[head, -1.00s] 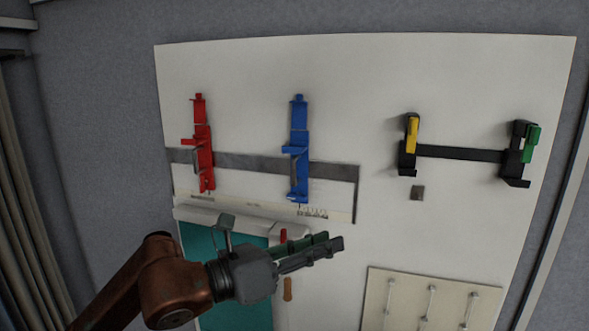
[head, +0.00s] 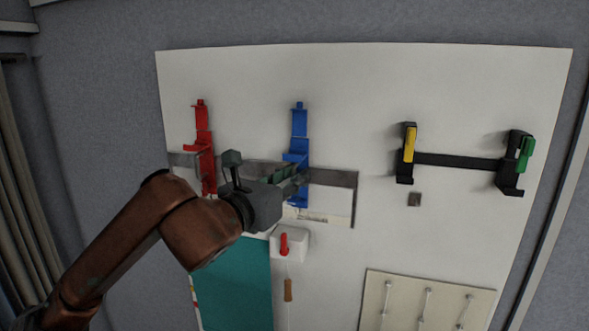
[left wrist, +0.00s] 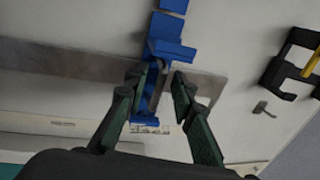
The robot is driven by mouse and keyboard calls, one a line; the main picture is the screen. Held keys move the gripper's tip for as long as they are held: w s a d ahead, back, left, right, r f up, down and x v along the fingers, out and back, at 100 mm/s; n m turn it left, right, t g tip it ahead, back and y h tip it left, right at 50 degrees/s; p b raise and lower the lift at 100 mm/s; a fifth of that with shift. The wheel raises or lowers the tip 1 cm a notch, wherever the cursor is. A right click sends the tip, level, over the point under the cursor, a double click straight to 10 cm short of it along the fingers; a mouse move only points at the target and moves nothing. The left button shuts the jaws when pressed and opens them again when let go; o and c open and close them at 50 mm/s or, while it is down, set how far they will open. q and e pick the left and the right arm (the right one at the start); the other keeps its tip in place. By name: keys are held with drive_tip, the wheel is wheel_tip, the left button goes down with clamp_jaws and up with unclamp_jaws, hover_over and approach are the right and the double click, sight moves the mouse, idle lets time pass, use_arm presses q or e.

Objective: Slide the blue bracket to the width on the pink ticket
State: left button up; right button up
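The blue bracket (head: 299,122) sits upright on a grey horizontal rail on the white board, right of the red bracket (head: 202,118). My left gripper (head: 300,180) is in front of the blue bracket's lower part and partly hides it. In the left wrist view, the left gripper (left wrist: 166,74) is open. Its two dark green fingers lie either side of the blue bracket's lower part (left wrist: 157,105), with gaps showing; contact cannot be told. No pink ticket can be made out. My right gripper is not in view.
The grey rail (head: 335,178) runs past both brackets, with a printed scale strip (head: 312,217) below. A white box with a red lever (head: 284,243) and a teal panel (head: 235,285) are lower. A black bar with yellow and green clamps (head: 455,160) is at right.

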use_arm(q)
drive_tip(key=shift+w+d, duration=0.1)
drive_tip(key=shift+w, duration=0.1)
clamp_jaws()
idle(0.6)
